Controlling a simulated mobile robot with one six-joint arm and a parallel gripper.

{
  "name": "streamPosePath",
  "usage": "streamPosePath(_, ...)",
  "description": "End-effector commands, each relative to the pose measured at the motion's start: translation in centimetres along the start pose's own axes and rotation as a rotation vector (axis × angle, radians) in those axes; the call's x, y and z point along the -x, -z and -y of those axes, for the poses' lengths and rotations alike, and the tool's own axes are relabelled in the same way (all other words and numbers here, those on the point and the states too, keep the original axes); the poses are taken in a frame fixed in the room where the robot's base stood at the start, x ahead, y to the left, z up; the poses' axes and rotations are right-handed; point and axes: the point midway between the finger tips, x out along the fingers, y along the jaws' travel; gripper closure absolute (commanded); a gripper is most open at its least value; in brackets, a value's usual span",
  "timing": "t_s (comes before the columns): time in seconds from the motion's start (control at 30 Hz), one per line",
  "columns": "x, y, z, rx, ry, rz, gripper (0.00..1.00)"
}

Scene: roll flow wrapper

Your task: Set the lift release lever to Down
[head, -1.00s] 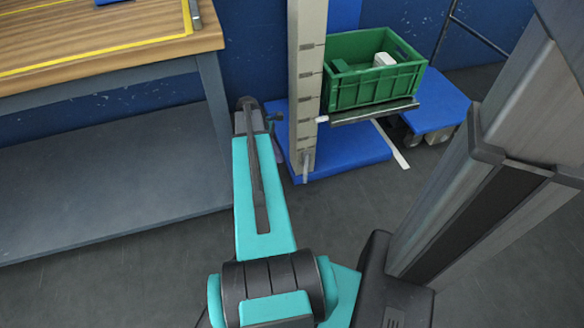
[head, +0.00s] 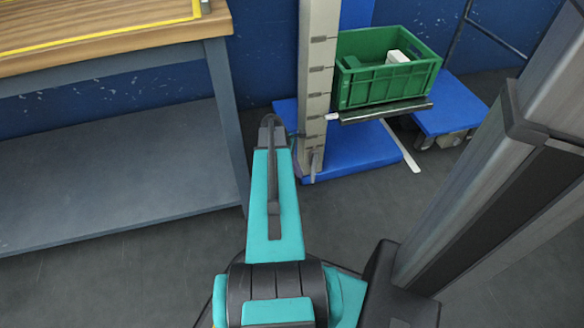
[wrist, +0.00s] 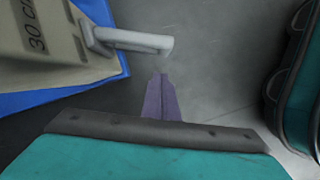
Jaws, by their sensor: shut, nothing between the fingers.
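The lift release lever is a pale grey bent handle (wrist: 130,40) on the side of the lift mast (wrist: 45,35), whose scale reads "30" in the wrist view. In the head view the lever (head: 314,163) is small, low on the mast (head: 317,70), and appears to hang down. My gripper (wrist: 162,78) shows purple fingers, shut and empty, in the wrist view. Its tips are just below the lever's free end in that picture, seemingly apart from it. In the head view my gripper is mostly hidden behind my arm.
A green crate (head: 388,87) with a pale item inside sits on the lift's fork platform (head: 385,111), right of the mast. The lift's blue base (head: 355,160) rests on the floor. A workbench (head: 120,50) with a lower shelf stands left. Grey floor is open in front.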

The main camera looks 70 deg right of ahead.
Motion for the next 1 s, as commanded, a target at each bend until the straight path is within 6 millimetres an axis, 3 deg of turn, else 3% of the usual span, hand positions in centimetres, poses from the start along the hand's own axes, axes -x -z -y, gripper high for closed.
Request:
streamPosePath(0.3,-0.9,-2.2,0.1,0.0,0.0,0.0,1.0)
streamPosePath(0.63,-0.9,-2.4,0.0,0.001,0.0,0.0,1.0)
streamPosePath(0.67,-1.0,-2.4,-1.6,0.002,-0.002,-0.001,1.0)
streamPosePath(0.73,-0.9,-2.4,-0.5,0.003,-0.001,0.0,1.0)
streamPosePath(1.0,-0.6,-2.0,0.3,0.029,-0.012,-0.001,1.0)
